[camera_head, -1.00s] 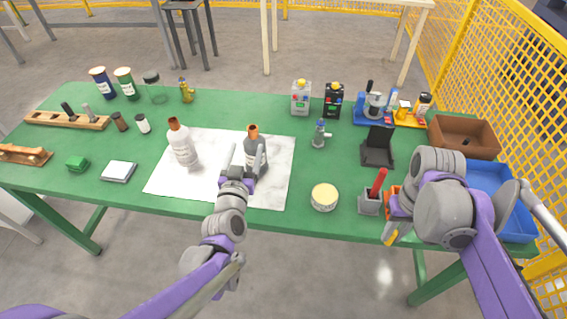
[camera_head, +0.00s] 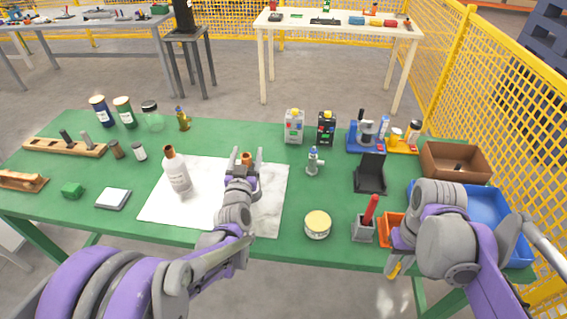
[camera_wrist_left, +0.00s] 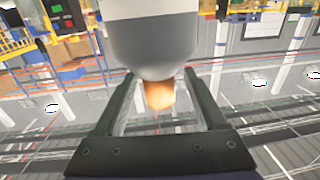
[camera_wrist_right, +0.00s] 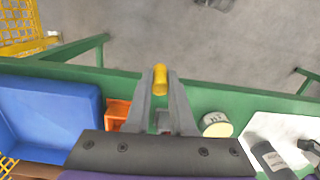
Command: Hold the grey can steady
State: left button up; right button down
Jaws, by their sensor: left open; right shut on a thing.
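The grey can, a dark grey bottle with an orange cap (camera_head: 247,157), is on the white sheet (camera_head: 270,190); my left gripper and arm mostly hide it in the head view. My left gripper (camera_head: 245,160) is open, its fingers on either side of the cap. In the left wrist view the orange cap (camera_wrist_left: 160,95) and pale-and-grey body (camera_wrist_left: 155,40) are at the open fingers (camera_wrist_left: 160,100); contact is unclear. My right gripper (camera_wrist_right: 160,85) is shut on a yellow-tipped thing (camera_wrist_right: 160,75) by the table's front edge. Most of that thing is hidden.
A white bottle (camera_head: 177,172) stands left of the can. A cream-lidded tin (camera_head: 318,222) and grey holder with a red handle (camera_head: 364,232) are to the right. Grey (camera_head: 294,128) and black (camera_head: 326,129) canisters stand behind. A blue bin (camera_head: 485,200) is far right.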

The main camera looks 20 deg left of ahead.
pick_arm(q)
jog(key=shift+x, duration=0.8)
jog(key=shift+c, duration=0.3)
grip_shut()
dwell(1.7)
